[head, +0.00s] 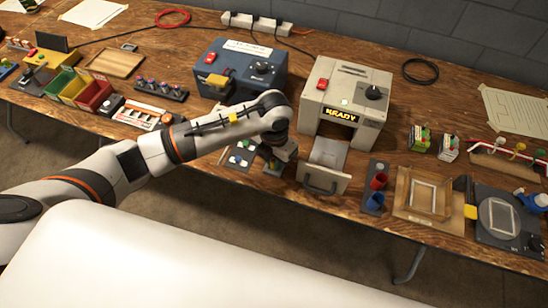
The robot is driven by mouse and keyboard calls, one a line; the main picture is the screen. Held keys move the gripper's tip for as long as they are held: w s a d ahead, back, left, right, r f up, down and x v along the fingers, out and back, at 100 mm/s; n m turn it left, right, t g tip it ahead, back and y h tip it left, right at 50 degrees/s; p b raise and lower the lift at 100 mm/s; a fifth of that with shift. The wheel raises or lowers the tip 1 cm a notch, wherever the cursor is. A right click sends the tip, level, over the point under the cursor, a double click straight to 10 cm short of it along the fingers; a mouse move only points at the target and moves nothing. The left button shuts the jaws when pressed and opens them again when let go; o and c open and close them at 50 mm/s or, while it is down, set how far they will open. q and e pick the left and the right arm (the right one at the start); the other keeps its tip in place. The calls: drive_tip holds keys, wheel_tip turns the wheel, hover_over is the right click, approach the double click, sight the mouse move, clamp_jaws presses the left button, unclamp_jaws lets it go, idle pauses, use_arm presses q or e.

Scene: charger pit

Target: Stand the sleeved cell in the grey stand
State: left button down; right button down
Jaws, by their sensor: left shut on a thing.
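My left gripper (276,162) is low over the front middle of the wooden bench, pointing down beside a dark tray (238,160) that holds several small round white and green pieces. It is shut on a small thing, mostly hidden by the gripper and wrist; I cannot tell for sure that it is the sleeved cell. A small yellowish and dark block shows just under the fingers. I cannot pick out the grey stand with certainty. My right gripper is not in view.
A beige charger box (346,92) marked READY, with an open drawer (327,167) in front, stands right of the gripper. A blue box (241,70) stands behind my arm. A dark holder (374,200) with red and blue cups is further right. Coloured bins (92,95) are at left.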

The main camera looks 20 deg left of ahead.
use_arm(q)
drive_tip(key=shift+f, duration=0.2)
drive_tip(key=c, duration=1.2)
unclamp_jaws()
drive_tip(key=shift+r, duration=0.2)
drive_tip(key=shift+r+p, duration=2.4)
drive_tip(key=shift+r, duration=1)
